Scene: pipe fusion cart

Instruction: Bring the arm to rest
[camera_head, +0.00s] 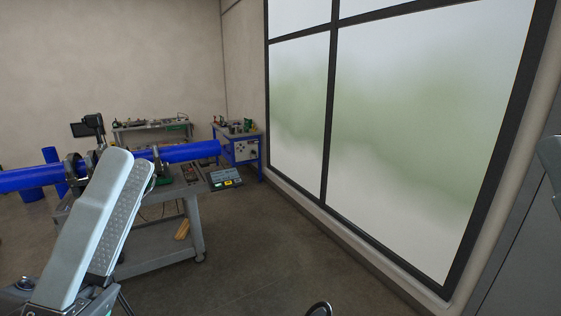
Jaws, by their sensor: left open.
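My left gripper (131,163) is at the lower left, close to the camera. Its two long light-grey fingers point up, and one shows its dotted inner pad. It is open, and I see nothing held between the fingers. It stands in front of the grey cart (160,240) and hides part of it. A blue pipe (192,151) lies level across the cart, passing behind the gripper. A light-grey piece at the right edge may be part of my right gripper, but too little shows to tell its state.
A blue workbench (243,148) with tools stands by the corner, and a grey bench (150,134) stands at the back wall. A green-grey case (226,178) sits near the cart. Frosted windows (420,120) line the right. The middle floor is clear.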

